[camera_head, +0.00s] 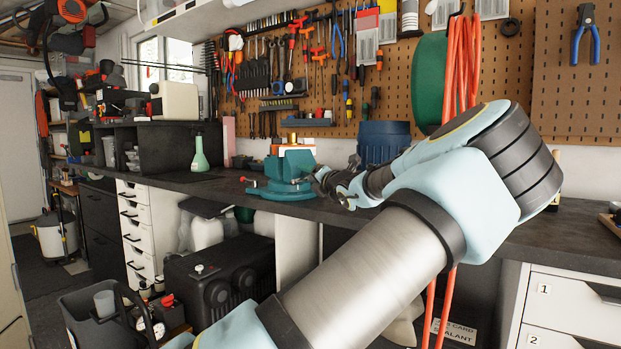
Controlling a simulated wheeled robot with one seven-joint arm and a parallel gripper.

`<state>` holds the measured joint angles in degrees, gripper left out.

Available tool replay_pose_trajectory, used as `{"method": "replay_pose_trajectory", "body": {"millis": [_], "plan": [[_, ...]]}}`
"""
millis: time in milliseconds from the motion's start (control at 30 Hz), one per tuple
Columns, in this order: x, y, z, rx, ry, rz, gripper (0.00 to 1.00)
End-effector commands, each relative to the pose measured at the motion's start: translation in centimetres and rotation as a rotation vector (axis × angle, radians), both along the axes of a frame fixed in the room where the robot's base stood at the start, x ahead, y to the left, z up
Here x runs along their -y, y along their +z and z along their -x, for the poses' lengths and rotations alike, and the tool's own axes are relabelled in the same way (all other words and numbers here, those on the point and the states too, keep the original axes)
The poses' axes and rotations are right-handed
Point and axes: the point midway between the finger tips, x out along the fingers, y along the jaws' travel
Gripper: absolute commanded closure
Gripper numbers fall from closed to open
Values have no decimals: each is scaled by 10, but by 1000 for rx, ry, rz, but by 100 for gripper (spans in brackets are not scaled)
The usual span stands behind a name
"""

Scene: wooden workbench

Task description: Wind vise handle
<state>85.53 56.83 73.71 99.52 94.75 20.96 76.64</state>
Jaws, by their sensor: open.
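A teal bench vise (287,177) stands on the dark workbench (215,185), near its front edge. A small red-ended vise handle (248,183) sticks out at the vise's left front. My gripper (326,187) is at the right side of the vise, close to its body. It is open and small in the view. I cannot tell whether its fingers touch the vise.
A green bottle (200,154) stands on the bench left of the vise. A blue container (384,141) stands behind my arm. An orange hose (462,62) hangs on the pegboard (510,75).

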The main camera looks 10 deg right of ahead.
Motion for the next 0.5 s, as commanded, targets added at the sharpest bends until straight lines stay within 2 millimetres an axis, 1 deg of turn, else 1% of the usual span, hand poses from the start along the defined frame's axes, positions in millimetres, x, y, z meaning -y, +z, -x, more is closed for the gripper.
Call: {"method": "replay_pose_trajectory", "body": {"millis": [267,300,500], "plan": [[0,0,-2,-1,-1,0,32],[0,0,-2,-1,-1,0,33],[0,0,-2,-1,-1,0,55]]}}
